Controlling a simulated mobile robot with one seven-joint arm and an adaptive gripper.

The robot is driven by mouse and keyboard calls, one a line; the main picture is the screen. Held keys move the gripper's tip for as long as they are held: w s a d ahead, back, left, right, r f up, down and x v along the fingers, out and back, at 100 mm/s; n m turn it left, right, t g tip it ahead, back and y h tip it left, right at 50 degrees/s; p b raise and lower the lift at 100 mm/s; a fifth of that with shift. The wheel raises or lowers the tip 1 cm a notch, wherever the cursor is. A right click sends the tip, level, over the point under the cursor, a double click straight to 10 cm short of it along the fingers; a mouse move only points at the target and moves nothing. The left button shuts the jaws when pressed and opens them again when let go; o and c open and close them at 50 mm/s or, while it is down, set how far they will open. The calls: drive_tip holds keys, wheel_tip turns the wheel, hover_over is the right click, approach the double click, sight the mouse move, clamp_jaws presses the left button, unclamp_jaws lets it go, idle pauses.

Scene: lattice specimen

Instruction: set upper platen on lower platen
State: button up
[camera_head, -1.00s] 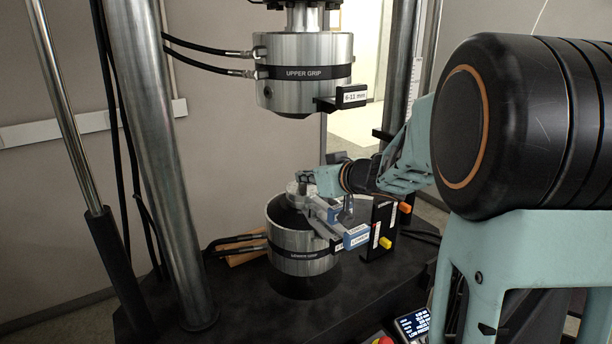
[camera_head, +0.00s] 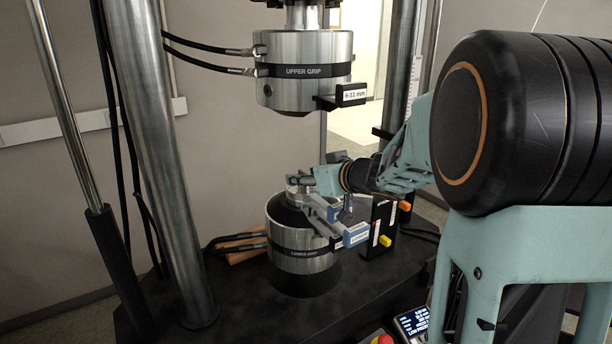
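The lower grip (camera_head: 300,238) is a silver cylinder with a black band. A small round silver metal piece (camera_head: 296,191) is on top of it; I cannot tell whether it is the lower platen, the upper platen or both stacked. My gripper (camera_head: 297,180) reaches in from the right, with its fingertips at this piece's upper part. They look close to or touching it, but the view is too small to tell whether they hold it. The upper grip (camera_head: 304,92) hangs well above, apart from my gripper.
Blue-ended handles (camera_head: 355,235) stick out at the lower grip's front right. Beside them is a black box with orange and yellow knobs (camera_head: 384,241). A thick steel column (camera_head: 160,160) stands at left. The space between the grips is open.

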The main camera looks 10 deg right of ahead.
sight(317, 198)
drive_tip(key=shift+r, duration=0.2)
drive_tip(key=shift+s+d+r+p, duration=0.15)
drive_tip(key=shift+s+p, duration=0.1)
drive_tip(key=shift+p, duration=0.05)
drive_tip(key=shift+p+v, duration=1.15)
drive_tip(key=shift+v, duration=0.6)
drive_tip(key=shift+s+d, duration=0.15)
drive_tip(key=shift+s, duration=0.25)
drive_tip(key=v, duration=0.7)
drive_tip(key=shift+s+d+r, duration=0.1)
drive_tip(key=shift+s+r, duration=0.05)
drive_tip(key=shift+s, duration=0.05)
